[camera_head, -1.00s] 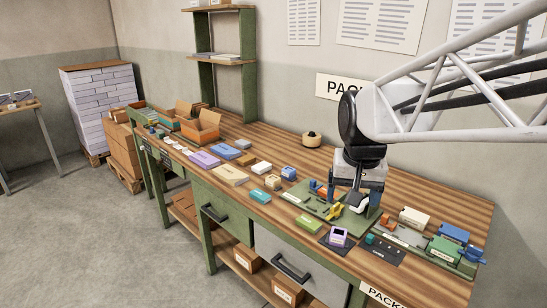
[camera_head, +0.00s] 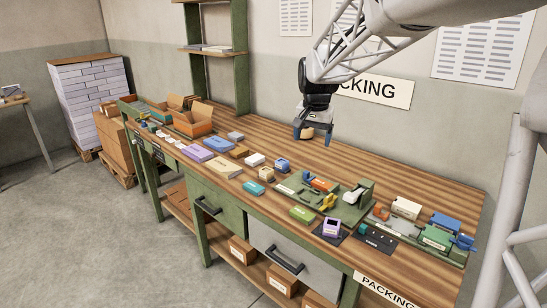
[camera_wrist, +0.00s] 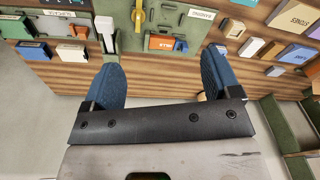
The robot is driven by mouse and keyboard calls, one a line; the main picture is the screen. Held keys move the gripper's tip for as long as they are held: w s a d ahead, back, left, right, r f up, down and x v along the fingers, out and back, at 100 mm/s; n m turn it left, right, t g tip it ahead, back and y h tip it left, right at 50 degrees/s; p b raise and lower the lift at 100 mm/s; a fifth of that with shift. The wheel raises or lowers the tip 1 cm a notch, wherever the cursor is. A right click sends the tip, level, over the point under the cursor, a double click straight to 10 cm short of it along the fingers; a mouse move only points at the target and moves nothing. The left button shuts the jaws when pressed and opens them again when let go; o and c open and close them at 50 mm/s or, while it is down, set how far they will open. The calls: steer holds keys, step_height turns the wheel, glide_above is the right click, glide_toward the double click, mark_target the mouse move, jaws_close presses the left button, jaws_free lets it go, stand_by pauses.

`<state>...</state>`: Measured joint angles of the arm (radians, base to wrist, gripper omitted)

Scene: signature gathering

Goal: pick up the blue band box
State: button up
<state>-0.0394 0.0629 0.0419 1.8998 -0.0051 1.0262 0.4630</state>
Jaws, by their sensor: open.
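A green tray (camera_head: 300,200) holding several tools lies right of the box. A white box (camera_head: 256,160), a small box (camera_head: 266,173) and a teal box (camera_head: 254,188) stand close by. A round wooden item is partly behind my gripper. Bare bench lies along the wall.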

steer(key=w+a+f+m, duration=0.1)
steer(key=w+f, duration=0.3)
steer(key=w, duration=0.5)
steer(key=w+a+f+m, duration=0.15)
steer(key=w+f, duration=0.25)
steer(key=w, duration=0.5)
steer(key=m+g, duration=0.1)
steer(key=m, duration=0.1)
glide_above(282, 161)
steer(key=shift+n, duration=0.25)
step_height(282, 161, down, 12)
steer(key=shift+s+r, duration=0.15)
steer(key=shift+w+f, duration=0.4)
steer(key=shift+f, duration=0.15)
steer(key=shift+f, duration=1.15)
steer(key=shift+f, duration=0.15)
steer(key=shift+s+f, duration=0.1)
steer(key=shift+f, duration=2.35)
